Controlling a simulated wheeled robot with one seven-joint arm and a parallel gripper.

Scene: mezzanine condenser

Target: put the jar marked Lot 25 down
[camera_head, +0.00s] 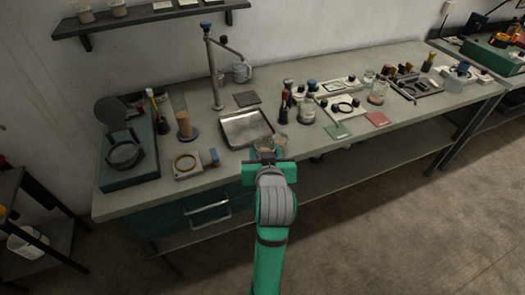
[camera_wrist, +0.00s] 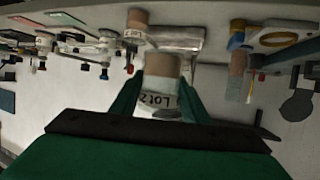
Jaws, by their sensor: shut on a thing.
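My gripper (camera_head: 267,160) is at the front edge of the bench, just in front of the metal tray. In the wrist view, its green fingers (camera_wrist: 158,95) are shut around a jar (camera_wrist: 158,104) with brown contents and a white label. The label reads "Lot 2", and the rest of the number cannot be read. The held jar also shows in the head view (camera_head: 264,149), partly hidden by my gripper. A second jar (camera_head: 281,143) with a "Lot" label stands close by and also shows in the wrist view (camera_wrist: 136,34). Whether the held jar touches the bench cannot be told.
The metal tray (camera_head: 233,139) lies behind my gripper. A framed yellow ring (camera_head: 186,165) and a blue-topped item (camera_head: 214,157) are to the left. A green mat (camera_head: 338,131) and a red mat (camera_head: 377,119) lie to the right. Bare bench shows along the front edge.

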